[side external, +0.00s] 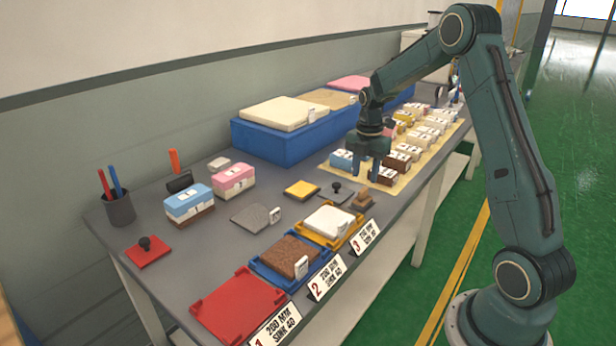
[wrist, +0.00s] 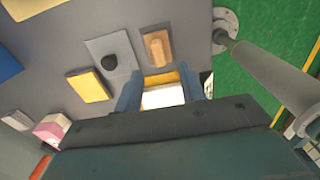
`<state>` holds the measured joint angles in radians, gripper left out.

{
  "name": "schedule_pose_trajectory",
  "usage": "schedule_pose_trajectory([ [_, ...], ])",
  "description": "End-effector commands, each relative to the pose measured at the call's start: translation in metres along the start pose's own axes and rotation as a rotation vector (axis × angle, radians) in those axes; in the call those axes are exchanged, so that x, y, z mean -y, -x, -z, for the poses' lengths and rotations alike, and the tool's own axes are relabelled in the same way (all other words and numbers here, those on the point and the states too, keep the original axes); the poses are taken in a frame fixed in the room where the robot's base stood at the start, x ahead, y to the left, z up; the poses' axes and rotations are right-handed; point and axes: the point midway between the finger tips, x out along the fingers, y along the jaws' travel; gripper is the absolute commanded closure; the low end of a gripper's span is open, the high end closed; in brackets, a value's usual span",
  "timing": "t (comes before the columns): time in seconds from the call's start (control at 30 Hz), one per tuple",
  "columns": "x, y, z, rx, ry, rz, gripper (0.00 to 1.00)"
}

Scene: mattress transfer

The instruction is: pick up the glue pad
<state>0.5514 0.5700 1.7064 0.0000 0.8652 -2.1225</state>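A small yellow pad with a dark edge (side external: 301,190), which may be the glue pad, lies flat on the grey table. It also shows in the wrist view (wrist: 88,86), left of my fingers. No label confirms which item is the glue pad. A grey plate with a black knob (side external: 336,190) lies beside it, also in the wrist view (wrist: 109,62). A brown wooden block (side external: 362,200) lies to the right. My gripper (side external: 374,176) is above the table at the right of these. In the wrist view my fingers (wrist: 160,88) are apart, with nothing held between them.
Red (side external: 238,306), blue (side external: 262,268) and yellow (side external: 308,233) trays line the front edge behind number signs. Several small mattress blocks stand on a yellowish mat (side external: 408,180). A blue platform (side external: 262,146) is at the back. A pen cup (side external: 119,208) stands far left.

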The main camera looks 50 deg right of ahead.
Motion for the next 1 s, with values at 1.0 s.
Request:
schedule_pose_trajectory([
  [1.0,-0.001,-0.065,-0.004,0.0,-0.001,0.001,0.6],
])
